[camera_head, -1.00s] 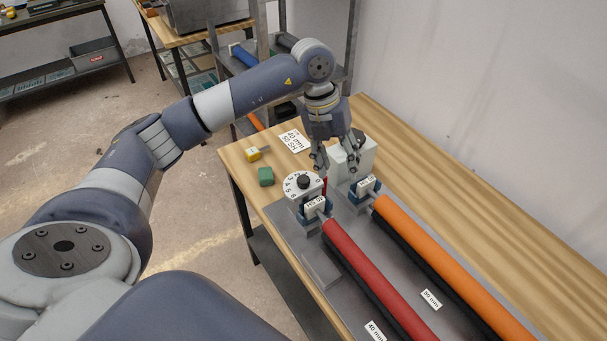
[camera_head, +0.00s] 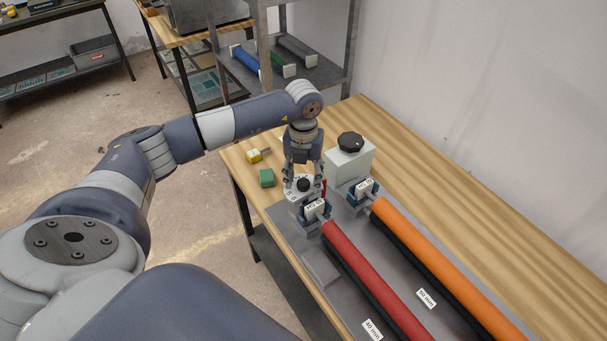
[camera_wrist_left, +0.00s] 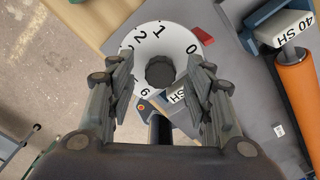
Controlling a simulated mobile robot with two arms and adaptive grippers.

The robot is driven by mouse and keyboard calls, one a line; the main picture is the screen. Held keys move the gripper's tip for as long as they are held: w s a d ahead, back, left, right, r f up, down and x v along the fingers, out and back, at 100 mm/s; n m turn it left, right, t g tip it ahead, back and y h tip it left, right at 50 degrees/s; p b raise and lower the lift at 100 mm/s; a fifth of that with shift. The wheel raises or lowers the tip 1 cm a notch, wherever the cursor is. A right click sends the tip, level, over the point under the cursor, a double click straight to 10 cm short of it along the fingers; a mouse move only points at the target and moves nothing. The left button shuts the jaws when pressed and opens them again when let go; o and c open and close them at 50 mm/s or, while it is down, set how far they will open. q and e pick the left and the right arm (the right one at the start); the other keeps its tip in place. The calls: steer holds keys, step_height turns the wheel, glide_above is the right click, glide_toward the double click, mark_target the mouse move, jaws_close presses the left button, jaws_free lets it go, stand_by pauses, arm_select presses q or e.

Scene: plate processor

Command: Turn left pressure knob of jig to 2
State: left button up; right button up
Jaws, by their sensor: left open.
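The left pressure knob is a black knob (camera_head: 304,185) on a white numbered dial (camera_head: 290,194) at the far end of the jig (camera_head: 322,268). The left wrist view shows the black knob (camera_wrist_left: 160,72) and the dial (camera_wrist_left: 178,36), with the numbers 0, 1 and 2 on its far side. A red pointer (camera_wrist_left: 202,35) sits at the dial's edge, near the 0. My left gripper (camera_head: 304,182) points down over the dial. It is open, and in the wrist view its fingers (camera_wrist_left: 163,82) stand on both sides of the knob. Whether they touch it cannot be told. My right gripper is not in view.
A red roller (camera_head: 370,275) and an orange roller (camera_head: 440,262) lie along the jig. A second black knob (camera_head: 351,142) tops a white block (camera_head: 350,165) behind. A green block (camera_head: 266,178) and a yellow tape measure (camera_head: 254,156) lie left. The table's right side is clear.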

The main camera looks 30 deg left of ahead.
arm_select(q)
steer(key=shift+f, duration=0.3)
steer(key=c, duration=1)
steer(key=shift+c, duration=0.2)
